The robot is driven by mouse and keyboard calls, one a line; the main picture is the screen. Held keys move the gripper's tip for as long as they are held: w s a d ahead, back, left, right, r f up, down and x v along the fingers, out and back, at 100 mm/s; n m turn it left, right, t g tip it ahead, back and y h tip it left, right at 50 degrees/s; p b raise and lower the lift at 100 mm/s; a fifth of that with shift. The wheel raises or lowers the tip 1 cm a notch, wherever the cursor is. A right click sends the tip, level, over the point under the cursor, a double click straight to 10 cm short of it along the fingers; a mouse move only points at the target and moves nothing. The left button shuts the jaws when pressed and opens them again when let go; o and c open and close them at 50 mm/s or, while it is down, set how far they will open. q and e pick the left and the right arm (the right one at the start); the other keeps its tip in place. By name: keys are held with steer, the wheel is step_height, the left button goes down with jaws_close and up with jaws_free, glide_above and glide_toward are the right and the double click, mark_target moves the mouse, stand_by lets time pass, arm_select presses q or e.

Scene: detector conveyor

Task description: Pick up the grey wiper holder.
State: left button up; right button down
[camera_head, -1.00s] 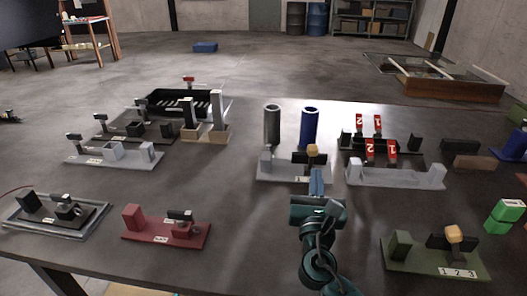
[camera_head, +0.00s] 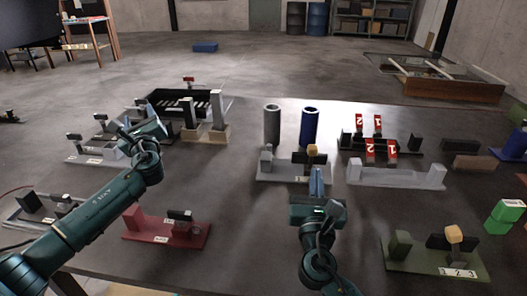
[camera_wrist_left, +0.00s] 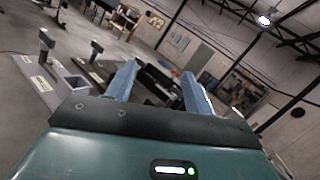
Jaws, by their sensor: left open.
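Several grey holders stand on the dark table; I cannot tell for sure which one is the wiper holder. One light grey holder (camera_head: 82,158), with a post and an open box, is at the left and is partly hidden by my left arm. It also shows at the left of the left wrist view (camera_wrist_left: 49,84). My left gripper (camera_head: 136,119) is open and empty, above and beside that holder's right part. Its two blue fingers are spread apart in the left wrist view (camera_wrist_left: 160,86). My right gripper (camera_head: 317,183) is in front of a middle grey holder (camera_head: 275,178); its finger gap does not show.
A black tray (camera_head: 160,101) and beige-based posts (camera_head: 213,137) stand just beyond my left gripper. A red holder (camera_head: 195,234) is near the front. Grey and blue cylinders (camera_head: 310,128) stand in the middle. A green holder (camera_head: 430,258) is at front right.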

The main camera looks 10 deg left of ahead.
arm_select(q)
steer(key=s+d+f+m+h, duration=0.1)
steer(key=d+m+h, duration=0.2)
steer(key=d, duration=0.8)
steer(key=s+d+f+m+h, duration=0.2)
steer(key=d+m+h, duration=0.2)
steer(key=d, duration=0.7)
steer(key=s+d+f+m+t+h, duration=0.1)
steer(key=s+d+m+h, duration=0.1)
steer(key=d, duration=0.9)
steer(key=shift+s+d+f+m+h, duration=0.2)
steer(key=shift+d+m+h, duration=0.15)
steer(key=shift+m+h, duration=0.4)
glide_toward(266, 165)
steer(key=w, duration=0.4)
steer(key=shift+w+a+r, duration=0.1)
steer(key=shift+w+a, duration=0.1)
steer(key=shift+w, duration=0.1)
steer(key=w, duration=0.5)
steer(key=shift+w, duration=1.25)
steer(key=shift+c, duration=0.5)
